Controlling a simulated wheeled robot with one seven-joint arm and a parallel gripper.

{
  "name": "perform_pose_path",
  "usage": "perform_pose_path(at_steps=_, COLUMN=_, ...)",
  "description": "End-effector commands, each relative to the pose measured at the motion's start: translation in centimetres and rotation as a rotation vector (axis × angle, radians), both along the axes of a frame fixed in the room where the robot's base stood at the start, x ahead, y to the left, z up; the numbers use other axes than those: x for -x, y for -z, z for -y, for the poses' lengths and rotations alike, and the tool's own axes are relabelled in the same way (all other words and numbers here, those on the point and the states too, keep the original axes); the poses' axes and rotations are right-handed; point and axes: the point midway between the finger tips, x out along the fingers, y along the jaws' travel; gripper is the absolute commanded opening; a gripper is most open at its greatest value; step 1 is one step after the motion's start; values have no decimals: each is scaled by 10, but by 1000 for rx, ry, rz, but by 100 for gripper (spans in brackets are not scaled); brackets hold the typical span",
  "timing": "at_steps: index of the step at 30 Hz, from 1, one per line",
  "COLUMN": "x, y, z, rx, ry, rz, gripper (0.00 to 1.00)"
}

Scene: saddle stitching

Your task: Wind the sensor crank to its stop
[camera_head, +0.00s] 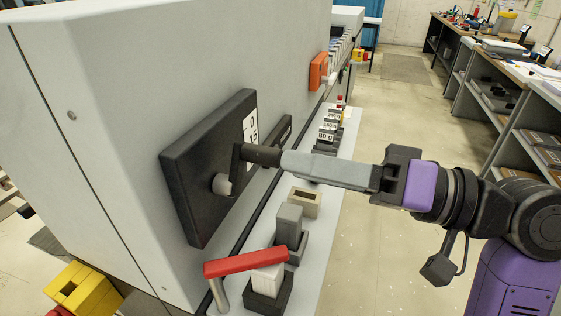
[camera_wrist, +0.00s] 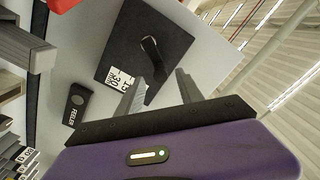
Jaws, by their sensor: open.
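The crank sits on a black square plate (camera_head: 185,170) on the side of the grey machine. Its light round hub (camera_head: 222,185) shows, with a short dark arm and a dark handle (camera_head: 262,155) sticking out toward my gripper. My gripper (camera_head: 284,161) reaches in from the right, its grey fingers pointing at the handle's end. In the wrist view the fingers of my gripper (camera_wrist: 162,78) are apart, and the crank (camera_wrist: 150,46) lies just beyond and between their tips. Whether a finger touches the handle cannot be told. A white number label is on the plate, partly hidden.
A small black "FEELER" plate (camera_wrist: 78,103) is beside the crank plate. Below, a pale ledge (camera_head: 335,200) carries a red lever (camera_head: 245,263), grey blocks and numbered blocks (camera_head: 326,135). An orange box (camera_head: 318,71) is on the machine farther back. Open floor lies right of the ledge.

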Motion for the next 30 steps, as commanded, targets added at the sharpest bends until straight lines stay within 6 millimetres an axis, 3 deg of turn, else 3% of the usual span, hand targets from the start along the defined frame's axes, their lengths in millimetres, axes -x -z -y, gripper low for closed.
perform_pose_path(at_steps=7, x=7, y=0, z=18, rx=0, ry=1, rz=1, gripper=44)
perform_pose_path(at_steps=20, x=8, y=0, z=13, rx=-13, ry=-16, rz=-43, gripper=44)
perform_pose_path(at_steps=23, x=9, y=10, z=7, rx=-116, ry=-71, rz=-232, gripper=44)
perform_pose_path(at_steps=30, x=8, y=24, z=5, rx=-429, ry=-199, rz=-867, gripper=44)
